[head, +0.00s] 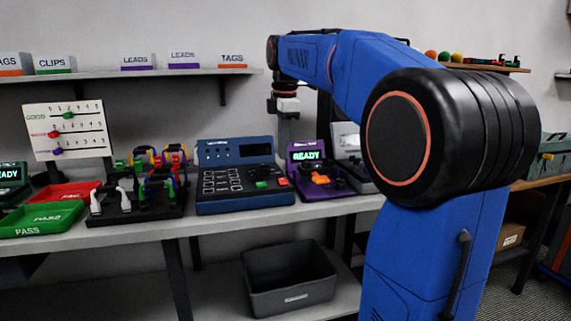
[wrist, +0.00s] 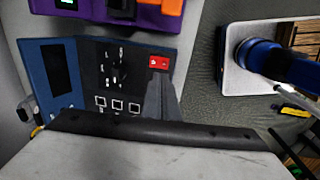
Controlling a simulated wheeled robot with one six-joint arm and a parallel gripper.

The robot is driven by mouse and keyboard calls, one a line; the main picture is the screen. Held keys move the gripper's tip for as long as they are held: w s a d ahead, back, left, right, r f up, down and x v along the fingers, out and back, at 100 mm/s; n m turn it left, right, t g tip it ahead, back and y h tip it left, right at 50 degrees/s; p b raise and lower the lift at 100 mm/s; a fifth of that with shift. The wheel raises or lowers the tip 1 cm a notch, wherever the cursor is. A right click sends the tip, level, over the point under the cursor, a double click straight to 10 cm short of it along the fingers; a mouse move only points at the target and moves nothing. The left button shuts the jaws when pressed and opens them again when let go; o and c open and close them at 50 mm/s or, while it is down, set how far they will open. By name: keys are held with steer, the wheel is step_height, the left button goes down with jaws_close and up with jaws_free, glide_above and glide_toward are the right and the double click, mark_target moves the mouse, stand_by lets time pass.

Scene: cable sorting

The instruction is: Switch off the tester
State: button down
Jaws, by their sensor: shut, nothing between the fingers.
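The tester (head: 222,196) is a blue sloped console on the bench, with a dark screen at its back; it also fills the left of the wrist view (wrist: 88,75). A red switch (head: 282,182) sits at its front right corner, and a green part lies just left of it. The red switch also shows in the wrist view (wrist: 158,62), just beyond the fingertips. My gripper (head: 283,142) is shut and empty, pointing down above the right part of the tester. In the wrist view its grey fingers (wrist: 162,88) hide part of the panel. Contact with the switch cannot be told.
A purple device (head: 306,186) reading READY stands close on the right. A black rack of coloured clips (head: 133,214) and red (head: 68,192) and green (head: 42,220) trays stand left. A shelf (head: 110,74) runs above; a dark bin (head: 290,280) sits below.

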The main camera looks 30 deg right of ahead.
step_height(320, 180, up, 6)
steer(key=shift+s, duration=0.35)
steer(key=shift+r, duration=0.1)
